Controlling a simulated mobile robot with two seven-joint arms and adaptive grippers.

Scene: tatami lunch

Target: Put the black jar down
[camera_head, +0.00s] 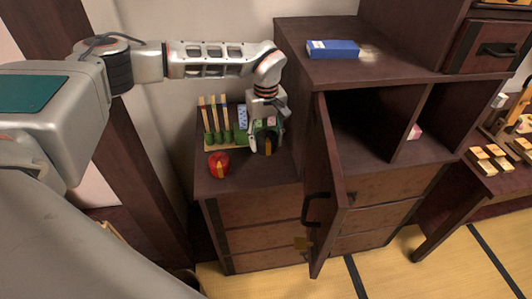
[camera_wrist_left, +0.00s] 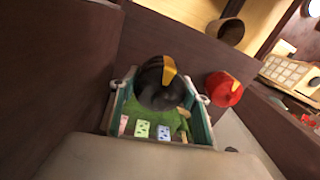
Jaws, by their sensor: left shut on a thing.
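The black jar (camera_head: 268,149) with a yellow stripe is at the low cabinet top, under my left gripper (camera_head: 266,132). In the left wrist view the black jar (camera_wrist_left: 160,88) sits between the fingers of my left gripper (camera_wrist_left: 163,95), which is shut on it. I cannot tell whether its base touches the cabinet top (camera_head: 255,176). My right gripper is in neither view.
A red jar (camera_head: 218,163) with a yellow stripe stands left of the black jar. A green rack with upright sticks (camera_head: 213,120) is behind them. An open cabinet door (camera_head: 325,190) rises close on the right. A blue box (camera_head: 333,49) lies on the taller cabinet.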

